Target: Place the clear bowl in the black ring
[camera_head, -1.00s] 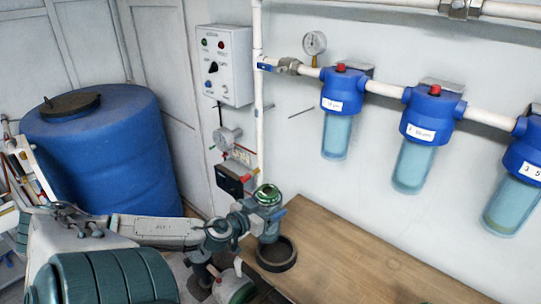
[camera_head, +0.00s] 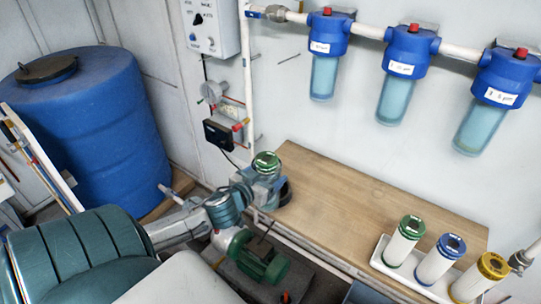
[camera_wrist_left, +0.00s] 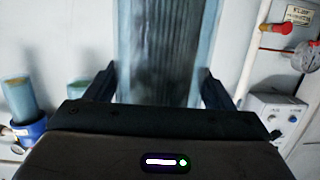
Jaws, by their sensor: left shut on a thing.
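My left gripper (camera_head: 264,186) is at the near left end of the wooden bench in the head view. In the left wrist view its two fingers (camera_wrist_left: 158,88) are shut on the clear bowl (camera_wrist_left: 160,45), a bluish see-through ribbed cylinder. In the head view the bowl is mostly hidden by my gripper and wrist. The black ring (camera_head: 285,192) lies on the bench corner right beside the gripper, and most of it is hidden behind it. I cannot tell whether the bowl is inside the ring or above it. My right gripper is not in view.
The wooden bench (camera_head: 365,205) is clear in its middle. A white tray (camera_head: 403,283) with green, blue and yellow capped cartridges stands at its near right. Blue filter housings (camera_head: 402,62) hang on the wall. A blue tank (camera_head: 90,125) stands left. A green pump (camera_head: 262,262) sits below.

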